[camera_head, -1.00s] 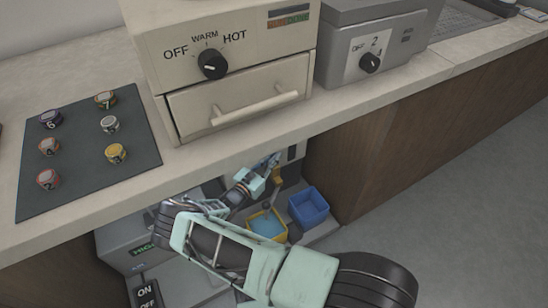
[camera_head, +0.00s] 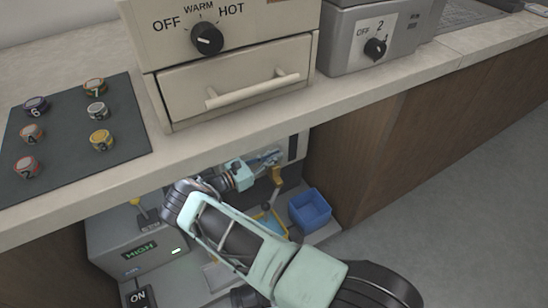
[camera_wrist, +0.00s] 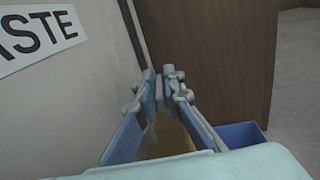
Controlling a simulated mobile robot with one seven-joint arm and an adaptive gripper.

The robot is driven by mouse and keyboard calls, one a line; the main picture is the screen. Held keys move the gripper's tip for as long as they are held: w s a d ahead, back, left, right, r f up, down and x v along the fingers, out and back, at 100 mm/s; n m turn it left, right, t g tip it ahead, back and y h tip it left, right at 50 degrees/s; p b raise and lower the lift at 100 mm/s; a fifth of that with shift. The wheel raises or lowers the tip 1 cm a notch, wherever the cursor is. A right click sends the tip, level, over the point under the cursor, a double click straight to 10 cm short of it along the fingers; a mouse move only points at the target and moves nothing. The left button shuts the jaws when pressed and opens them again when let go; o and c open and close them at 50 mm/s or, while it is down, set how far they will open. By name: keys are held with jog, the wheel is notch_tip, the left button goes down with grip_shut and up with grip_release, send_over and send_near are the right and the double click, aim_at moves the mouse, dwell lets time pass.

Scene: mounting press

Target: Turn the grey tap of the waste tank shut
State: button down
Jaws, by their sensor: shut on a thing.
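The waste tank (camera_wrist: 70,105) shows in the wrist view as a pale wall with a label ending in "ASTE" (camera_wrist: 38,35). In the head view its pale front (camera_head: 297,147) is seen under the counter. My gripper (camera_head: 272,158) is at that front, above a brass-yellow spout (camera_head: 277,176). In the wrist view my gripper's (camera_wrist: 160,78) blue-grey fingers converge, nearly closed, just right of the tank wall. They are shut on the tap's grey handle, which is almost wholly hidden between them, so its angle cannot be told.
A yellow tray (camera_head: 268,222) stands below the spout, partly behind my arm. A blue bin (camera_head: 310,208) stands right of it, near the brown cabinet side (camera_head: 345,165). The counter edge (camera_head: 215,143) overhangs my gripper. A grey unit reading "HIGH" (camera_head: 140,250) stands at left.

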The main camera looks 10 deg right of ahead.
jog(key=c, duration=2)
grip_release()
jog(key=shift+c, duration=0.2)
jog(key=shift+a, duration=0.15)
jog(key=v, duration=1.2)
jog(key=shift+r, duration=0.1)
